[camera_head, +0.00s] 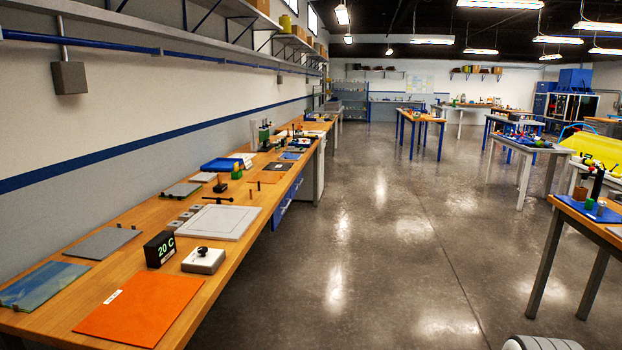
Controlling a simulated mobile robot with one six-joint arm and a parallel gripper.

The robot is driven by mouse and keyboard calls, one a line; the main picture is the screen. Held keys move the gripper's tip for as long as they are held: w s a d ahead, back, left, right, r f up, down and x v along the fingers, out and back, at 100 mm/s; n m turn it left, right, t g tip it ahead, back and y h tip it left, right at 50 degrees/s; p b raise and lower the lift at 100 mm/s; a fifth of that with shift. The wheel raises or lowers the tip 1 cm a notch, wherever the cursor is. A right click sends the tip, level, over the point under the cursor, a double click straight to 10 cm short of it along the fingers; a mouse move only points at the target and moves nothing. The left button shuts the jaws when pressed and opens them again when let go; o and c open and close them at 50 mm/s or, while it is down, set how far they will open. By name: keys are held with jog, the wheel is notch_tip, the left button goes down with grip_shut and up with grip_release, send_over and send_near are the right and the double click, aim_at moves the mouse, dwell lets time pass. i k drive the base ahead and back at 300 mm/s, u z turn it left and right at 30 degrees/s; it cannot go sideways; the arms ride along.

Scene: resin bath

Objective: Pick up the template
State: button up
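No object is clearly readable as the template. Several flat sheets lie on the long wooden bench (222,268) at the left. An orange sheet (142,310) with a small white label lies at the near end; I cannot read the label. A blue-green sheet (42,286) lies left of it against the wall side. A grey sheet (103,243) lies behind that one. A white framed board (218,222) lies farther along, near the bench's front edge. My gripper is not in view.
A black display reading "20 C" (160,249) and a grey block with a black knob (203,260) stand behind the orange sheet. A shelf (200,8) runs above the bench. Open concrete floor (390,270) lies to the right. A wooden table (596,222) stands at right.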

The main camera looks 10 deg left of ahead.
aim_at(271, 178)
jog(key=u, duration=0.15)
jog(key=i, duration=2.25)
jog(key=u, duration=0.45)
jog(key=i, duration=1.55)
jog(key=u, duration=0.25)
jog(key=i, duration=2.05)
jog(key=u, duration=0.1)
